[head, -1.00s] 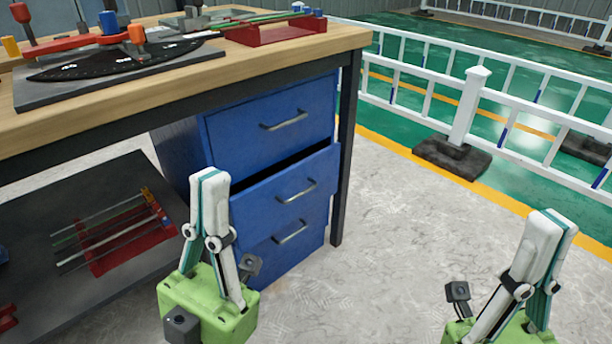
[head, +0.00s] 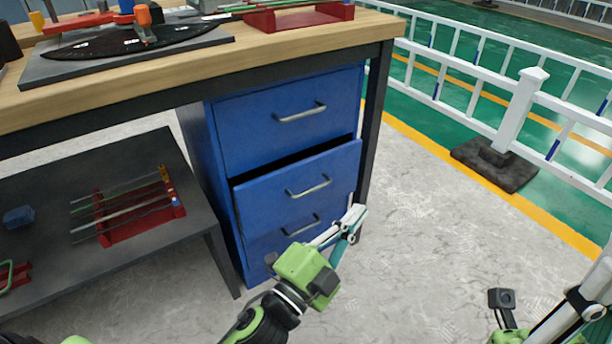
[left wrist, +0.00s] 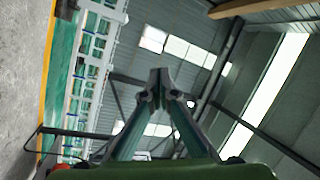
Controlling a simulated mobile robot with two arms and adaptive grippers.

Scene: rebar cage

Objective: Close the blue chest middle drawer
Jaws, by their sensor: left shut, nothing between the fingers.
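The blue chest (head: 208,160) stands under the workbench. Its middle drawer (head: 270,195) is pulled partly out, with a dark gap along its top edge. The top drawer (head: 250,125) and bottom drawer (head: 265,247) look shut. My left gripper (head: 354,217) is shut and empty, its tips near the lower right corner of the middle drawer's front; I cannot tell whether they touch. In the left wrist view its fingertips (left wrist: 158,76) meet, with no drawer in sight. My right gripper (head: 598,292) is cut off by the right edge, its tips hidden.
A dark low shelf (head: 40,255) with a red rebar rack stands left of the chest. A white fence (head: 520,100) runs at right. The floor before the chest is clear.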

